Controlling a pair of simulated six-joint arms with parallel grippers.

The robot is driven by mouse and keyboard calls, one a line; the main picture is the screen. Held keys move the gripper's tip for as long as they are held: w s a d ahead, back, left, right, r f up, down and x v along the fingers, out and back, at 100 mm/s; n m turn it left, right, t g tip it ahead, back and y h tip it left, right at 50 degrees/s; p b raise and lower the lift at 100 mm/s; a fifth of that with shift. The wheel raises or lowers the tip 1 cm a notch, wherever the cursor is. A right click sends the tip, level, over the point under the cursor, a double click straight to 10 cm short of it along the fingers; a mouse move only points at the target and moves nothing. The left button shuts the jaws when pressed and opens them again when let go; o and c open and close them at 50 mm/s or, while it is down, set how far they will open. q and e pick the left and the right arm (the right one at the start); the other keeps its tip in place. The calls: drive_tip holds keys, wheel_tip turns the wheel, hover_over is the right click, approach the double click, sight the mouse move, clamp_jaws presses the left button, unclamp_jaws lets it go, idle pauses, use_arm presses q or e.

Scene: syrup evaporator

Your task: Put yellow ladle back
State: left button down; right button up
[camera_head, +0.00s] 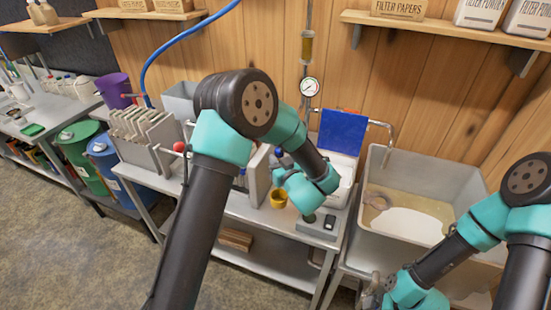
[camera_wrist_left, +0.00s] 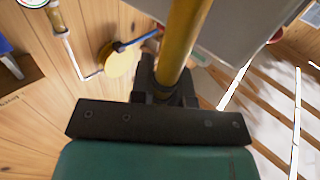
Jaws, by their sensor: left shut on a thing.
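My left gripper (camera_wrist_left: 163,92) is shut on the yellow ladle's handle (camera_wrist_left: 184,38), which runs up and away from the jaws in the left wrist view. In the head view, a small yellow cup-shaped part (camera_head: 278,199) shows beside my left wrist, above the metal bench. I cannot tell for sure that it is the ladle's bowl. My left arm hides most of the jaws and handle there. My right gripper (camera_head: 372,292) is low at the right, near the sink's front; its jaws are too unclear to read.
A large grey sink (camera_head: 455,172) with pale contents stands at the right. A small scale (camera_head: 320,228) is on the metal bench's front. A filter press (camera_head: 148,140) stands left, a blue panel (camera_head: 341,132) behind. Wall shelves hold boxes.

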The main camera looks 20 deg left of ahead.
use_arm(q)
drive_tip(key=shift+f, duration=2.5)
drive_tip(key=shift+f, duration=1.05)
drive_tip(key=shift+f, duration=0.3)
drive_tip(key=shift+c, duration=1.9)
unclamp_jaws()
